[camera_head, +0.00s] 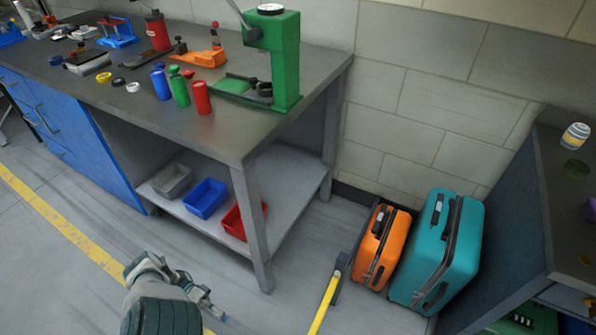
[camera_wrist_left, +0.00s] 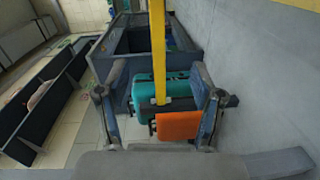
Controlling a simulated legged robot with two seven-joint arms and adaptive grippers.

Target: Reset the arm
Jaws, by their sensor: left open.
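My left gripper (camera_head: 204,302) shows low in the head view, above the grey floor in front of the workbench. It is open, and nothing shows held in it. In the left wrist view its two fingers stand apart (camera_wrist_left: 159,90), with a yellow bar (camera_wrist_left: 158,45) and the suitcases seen between and beyond them. My right gripper is not in view.
A workbench (camera_head: 235,135) with a green press (camera_head: 285,60) stands ahead; its lower shelf holds grey, blue and red bins. An orange suitcase (camera_head: 380,245) and a teal suitcase (camera_head: 440,250) stand right, near a yellow bar (camera_head: 325,303). Floor around my gripper looks clear.

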